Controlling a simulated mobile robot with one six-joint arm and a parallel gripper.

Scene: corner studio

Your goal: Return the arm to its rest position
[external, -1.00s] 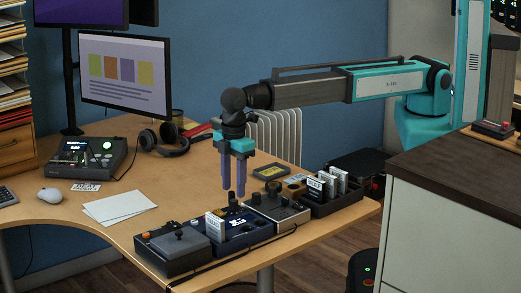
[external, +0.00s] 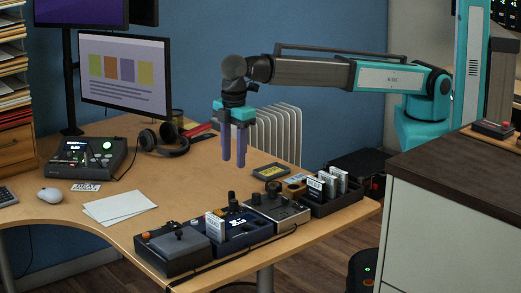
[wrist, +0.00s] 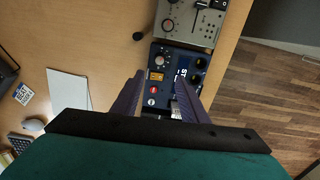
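My gripper (external: 234,160) hangs fingers-down in the air above the desk (external: 170,185), with its two purple fingers apart and nothing between them. My arm (external: 330,75) reaches in from the right with its teal and grey links. In the wrist view my gripper (wrist: 158,95) shows its fingers spread above the blue device (wrist: 178,75). In the external view the blue device (external: 245,230) stands below and in front of the fingers, with a white cartridge (external: 214,227) upright in it.
A grey device (external: 278,208) and a dark rack with several cartridges (external: 330,188) stand to the right. A joystick box (external: 172,248) stands to the left. Headphones (external: 165,140), a monitor (external: 124,75) and paper (external: 119,206) are further left. A cabinet (external: 450,200) stands at right.

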